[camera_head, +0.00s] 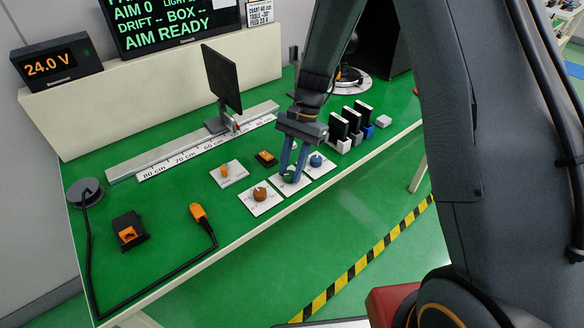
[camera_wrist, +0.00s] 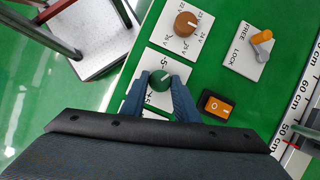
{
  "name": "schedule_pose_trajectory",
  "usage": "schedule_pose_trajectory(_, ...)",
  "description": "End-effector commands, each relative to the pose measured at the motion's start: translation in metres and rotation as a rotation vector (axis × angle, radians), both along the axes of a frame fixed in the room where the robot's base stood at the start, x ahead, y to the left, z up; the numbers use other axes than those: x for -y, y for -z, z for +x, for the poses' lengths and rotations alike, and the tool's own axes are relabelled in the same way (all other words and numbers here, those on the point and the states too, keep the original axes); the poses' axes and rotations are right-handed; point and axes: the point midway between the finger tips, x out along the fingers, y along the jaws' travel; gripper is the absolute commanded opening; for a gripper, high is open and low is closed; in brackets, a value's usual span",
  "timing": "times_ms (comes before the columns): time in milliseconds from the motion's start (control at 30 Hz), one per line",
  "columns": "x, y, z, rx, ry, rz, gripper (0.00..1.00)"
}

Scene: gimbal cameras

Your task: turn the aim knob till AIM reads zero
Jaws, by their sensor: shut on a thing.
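The green aim knob (camera_wrist: 160,80) sits on a white plate with -5 and +5 marks. Its white pointer line shows from above in the wrist view. My gripper (camera_head: 291,174) reaches down over it and is shut on the knob, one finger on each side. The fingers partly hide the knob and its plate in the head view. The black display (camera_head: 172,22) shows AIM 0 and AIM READY in green letters; its top line is cut off by the frame.
A brown voltage knob (camera_head: 261,194) and a blue knob (camera_head: 316,160) flank the green one closely. A FREE/LOCK lever (camera_wrist: 262,38) and an orange rocker switch (camera_wrist: 216,107) stand nearby. A ruler rail (camera_head: 190,148) carries a dark screen (camera_head: 222,78) behind.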

Motion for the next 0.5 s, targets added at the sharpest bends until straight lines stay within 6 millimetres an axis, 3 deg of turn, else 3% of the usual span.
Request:
schedule_pose_trajectory(400, -0.0002, -0.0008, 0.002, 0.005, -0.006, 0.001, 0.05)
schedule_pose_trajectory(433, -0.0002, -0.0008, 0.002, 0.005, -0.006, 0.001, 0.31)
schedule_pose_trajectory(500, -0.0002, -0.0008, 0.0018, 0.005, -0.006, 0.001, 0.43)
